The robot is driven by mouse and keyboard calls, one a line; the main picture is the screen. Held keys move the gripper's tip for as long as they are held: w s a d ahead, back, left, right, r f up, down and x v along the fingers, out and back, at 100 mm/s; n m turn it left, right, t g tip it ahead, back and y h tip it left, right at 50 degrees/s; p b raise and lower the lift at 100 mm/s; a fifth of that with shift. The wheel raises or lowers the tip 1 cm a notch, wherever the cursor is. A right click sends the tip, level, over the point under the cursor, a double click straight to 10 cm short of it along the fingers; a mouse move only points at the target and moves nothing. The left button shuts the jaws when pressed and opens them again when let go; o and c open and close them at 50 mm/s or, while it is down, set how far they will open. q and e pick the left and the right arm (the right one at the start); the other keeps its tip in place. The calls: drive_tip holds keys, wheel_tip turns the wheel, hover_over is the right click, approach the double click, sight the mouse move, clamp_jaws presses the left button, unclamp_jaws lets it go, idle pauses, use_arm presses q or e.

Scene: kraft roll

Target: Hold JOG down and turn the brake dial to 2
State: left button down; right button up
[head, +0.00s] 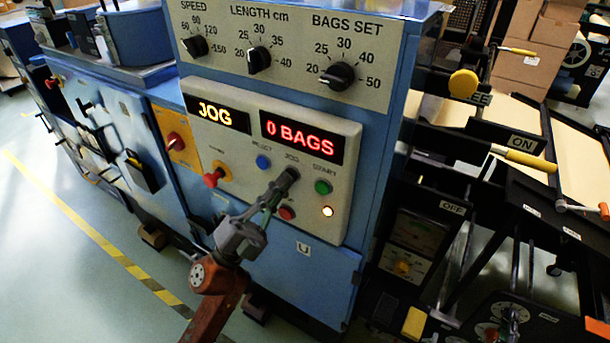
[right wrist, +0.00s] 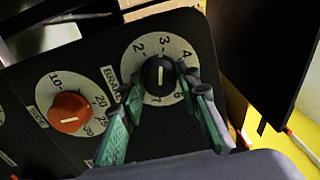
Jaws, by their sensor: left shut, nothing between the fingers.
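My left gripper (head: 284,184) is shut and empty, its fingertips at the button under the JOG label on the control panel (head: 338,200); they hide that button. The left display (head: 217,115) reads JOG in yellow. The black brake dial (right wrist: 158,76) sits on a white numbered scale in the right wrist view, with a white line along its knob. My right gripper (right wrist: 160,84) has its green-padded fingers apart, one on each side of the brake dial. I cannot tell whether they touch it. In the head view my right gripper (head: 511,318) is small and dark at the bottom right.
An orange-red dial (right wrist: 70,112) stands left of the brake dial. The panel also carries a red display (head: 301,137) reading 0 BAGS, a blue button (head: 263,162), a green button (head: 322,187) and a red knob (head: 213,178). Dark frame bars (head: 460,145) stand at the right.

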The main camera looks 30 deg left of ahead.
drive_tip(key=shift+c, duration=0.9)
drive_tip(key=n, duration=0.7)
drive_tip(key=shift+n, duration=0.4)
drive_tip(key=o, duration=0.8)
drive_tip(key=shift+c, duration=0.2)
drive_tip(key=s, duration=0.7)
use_arm(q)
drive_tip(key=shift+s, duration=0.1)
use_arm(e)
drive_tip(key=shift+r, duration=0.1)
use_arm(q)
drive_tip(key=shift+s, duration=0.75)
use_arm(e)
drive_tip(key=shift+r, duration=0.3)
